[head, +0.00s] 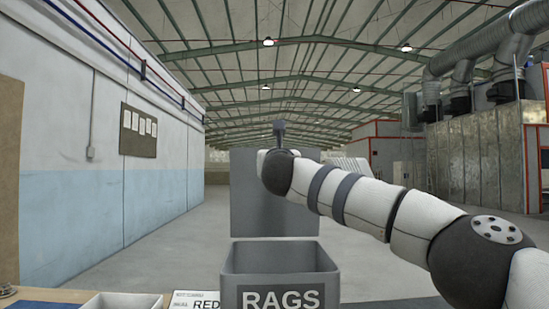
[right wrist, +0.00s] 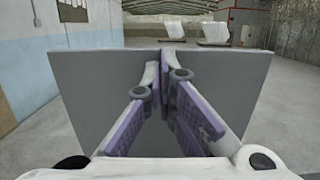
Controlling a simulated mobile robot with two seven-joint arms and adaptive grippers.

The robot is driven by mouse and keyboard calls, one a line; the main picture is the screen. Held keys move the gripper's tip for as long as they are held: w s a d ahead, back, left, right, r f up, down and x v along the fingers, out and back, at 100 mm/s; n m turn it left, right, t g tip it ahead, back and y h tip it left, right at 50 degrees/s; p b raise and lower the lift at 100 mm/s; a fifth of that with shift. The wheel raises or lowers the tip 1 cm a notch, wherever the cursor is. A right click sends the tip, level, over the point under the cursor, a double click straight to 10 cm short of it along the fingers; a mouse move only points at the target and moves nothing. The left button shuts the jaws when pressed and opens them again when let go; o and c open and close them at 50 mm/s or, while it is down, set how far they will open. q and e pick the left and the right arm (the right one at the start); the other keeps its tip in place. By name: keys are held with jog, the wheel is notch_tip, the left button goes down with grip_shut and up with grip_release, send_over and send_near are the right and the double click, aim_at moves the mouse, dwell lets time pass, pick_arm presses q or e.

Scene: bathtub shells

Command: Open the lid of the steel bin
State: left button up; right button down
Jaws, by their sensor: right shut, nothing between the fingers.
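The grey steel bin (head: 235,262) stands at the front middle of the head view, with a dark RAGS label on its front. Its lid (head: 250,210) stands upright at the back of the bin, and the bin's mouth is open. The lid also fills the middle of the right wrist view (right wrist: 95,85). My right gripper (head: 280,127) is in front of the lid's upper part, mostly hidden behind my wrist in the head view. In the right wrist view its fingertips (right wrist: 164,55) are together, near the lid's top edge. I cannot tell whether they touch it. My left gripper does not show.
A white tray (head: 122,301) and a card reading RED (head: 195,299) lie on the wooden table to the left of the bin. A brown panel (head: 10,180) stands at the left edge. Beyond the bin is open concrete floor.

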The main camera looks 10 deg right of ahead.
jog(key=v, duration=1.2)
